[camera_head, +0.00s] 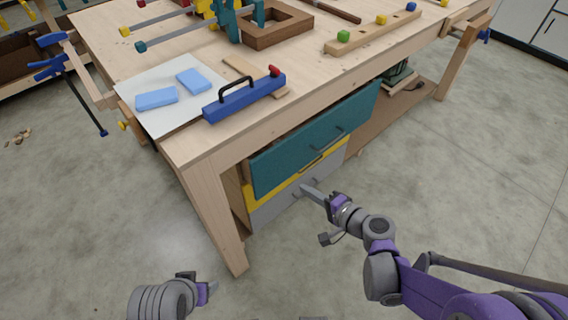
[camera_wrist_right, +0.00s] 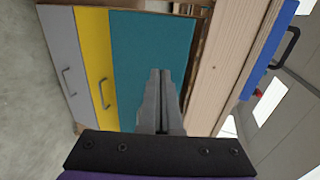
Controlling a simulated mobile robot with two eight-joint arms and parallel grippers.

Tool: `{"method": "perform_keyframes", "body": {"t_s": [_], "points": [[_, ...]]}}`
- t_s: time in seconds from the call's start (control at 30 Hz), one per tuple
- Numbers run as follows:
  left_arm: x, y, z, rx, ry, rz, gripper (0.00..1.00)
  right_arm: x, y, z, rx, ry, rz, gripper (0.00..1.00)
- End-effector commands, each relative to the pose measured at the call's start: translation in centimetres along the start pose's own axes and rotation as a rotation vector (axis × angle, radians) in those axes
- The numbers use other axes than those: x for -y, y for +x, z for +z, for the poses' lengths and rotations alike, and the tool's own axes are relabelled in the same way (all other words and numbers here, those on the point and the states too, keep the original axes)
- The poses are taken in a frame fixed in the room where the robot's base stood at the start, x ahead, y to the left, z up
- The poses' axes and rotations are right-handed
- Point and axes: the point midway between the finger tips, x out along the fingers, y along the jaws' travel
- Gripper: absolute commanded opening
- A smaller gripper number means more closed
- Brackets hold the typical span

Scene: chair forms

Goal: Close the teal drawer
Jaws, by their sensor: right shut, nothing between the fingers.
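The teal drawer (camera_head: 290,158) is under the workbench and stands out past the drawers below it, so it is partly open. Its dark handle (camera_head: 327,138) is on the front. My right gripper (camera_head: 306,189) is shut and empty, low in front of the drawer stack. In the right wrist view, the shut fingers (camera_wrist_right: 160,75) point at the teal front (camera_wrist_right: 137,55). I cannot tell whether they touch it, and they hide part of it. My left gripper (camera_head: 211,288) is at the lower left, away from the drawers; its jaws are unclear.
A yellow drawer (camera_wrist_right: 97,60) and a grey drawer (camera_wrist_right: 62,60) sit below the teal one. The workbench leg (camera_head: 212,210) stands left of the stack. A blue toolbox-like object with a black handle (camera_head: 245,97) lies on the bench top. The floor in front is clear.

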Motion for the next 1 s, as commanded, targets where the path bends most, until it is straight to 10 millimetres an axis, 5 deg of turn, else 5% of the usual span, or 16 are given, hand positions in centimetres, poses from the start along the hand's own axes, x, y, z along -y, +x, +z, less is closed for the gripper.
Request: {"method": "perform_keyframes", "body": {"t_s": [0.17, 0.7, 1.0], "points": [[0.0, 0.4, 0.1, 0.001, 0.0, 0.0, 0.64, 0.0, 0.4, 0.7, 0.003, 0.009, -0.022, 0.0], [0.0, 2.8, 0.8, 0.009, 0.0, 0.0, 0.64, 0.5, 10.9, 0.6, 0.003, 0.009, -0.02, 0.0], [0.0, 3.2, 0.9, 0.01, 0.0, 0.0, 0.64, 1.5, 13.3, 0.5, 0.001, 0.009, -0.019, 0.0]]}}
